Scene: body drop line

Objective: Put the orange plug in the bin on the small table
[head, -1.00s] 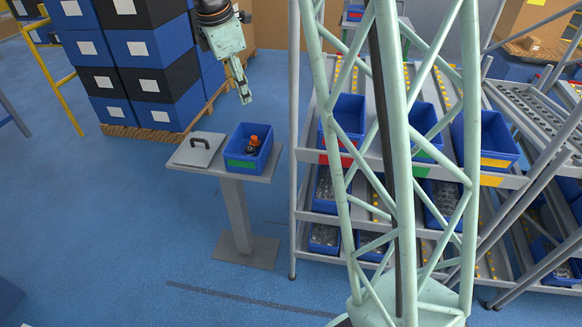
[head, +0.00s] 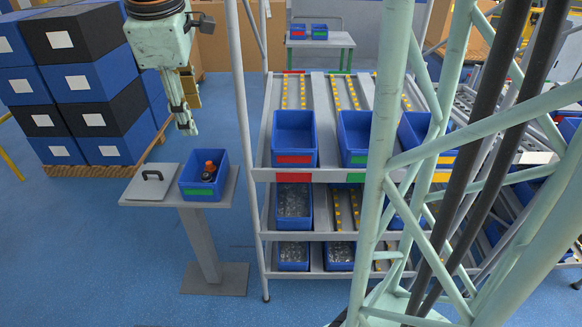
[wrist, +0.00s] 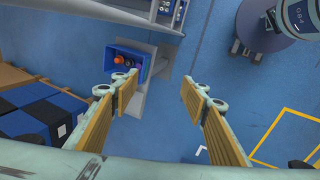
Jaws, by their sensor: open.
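The orange plug (head: 210,166) is inside the blue bin (head: 186,188) with a green label, on the small grey table (head: 228,190). A dark item (head: 207,176) lies beside it in the bin. In the wrist view the orange plug (wrist: 125,57) shows in the bin (wrist: 147,66), beyond the left finger, with other small items that I cannot make out. My gripper (head: 186,130) hangs above the bin, apart from it, pointing down. In the wrist view my gripper (wrist: 164,103) has its fingers wide apart with nothing between them.
A grey lid (head: 150,185) with a dark handle lies left of the bin. A flow rack (head: 262,160) with several blue bins stands to the right. Stacked blue and black boxes (head: 90,90) stand on a pallet at the left. Floor in front is clear.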

